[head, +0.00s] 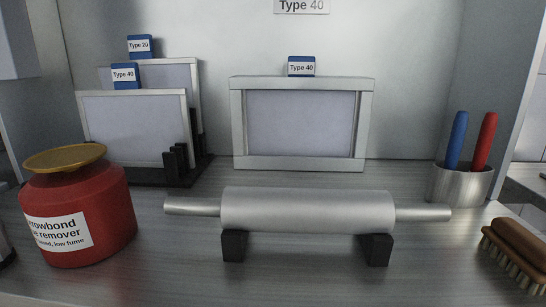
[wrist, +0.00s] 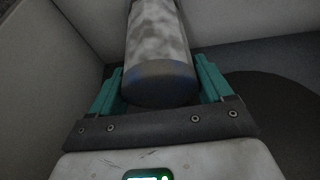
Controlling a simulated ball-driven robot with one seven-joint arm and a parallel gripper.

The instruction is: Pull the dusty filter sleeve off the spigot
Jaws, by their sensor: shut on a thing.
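In the wrist view, the dusty filter sleeve (wrist: 156,32) is a mottled grey-white cylinder with a smooth dark grey end facing me. My gripper (wrist: 160,72) has its two teal fingers on either side of this near end and is shut on the sleeve. The sleeve runs away from the gripper to the top edge of the picture. The spigot cannot be made out; the far end of the sleeve is out of frame. Neither my gripper nor the sleeve shows in the head view.
The head view shows a bench with a metal roller (head: 305,211) on black supports, a red jar (head: 110,205), framed panels (head: 135,130), another framed panel (head: 300,164), a pen cup (head: 460,185) and a brush (head: 518,250). Pale walls flank the sleeve; a dark round patch (wrist: 275,115) lies right.

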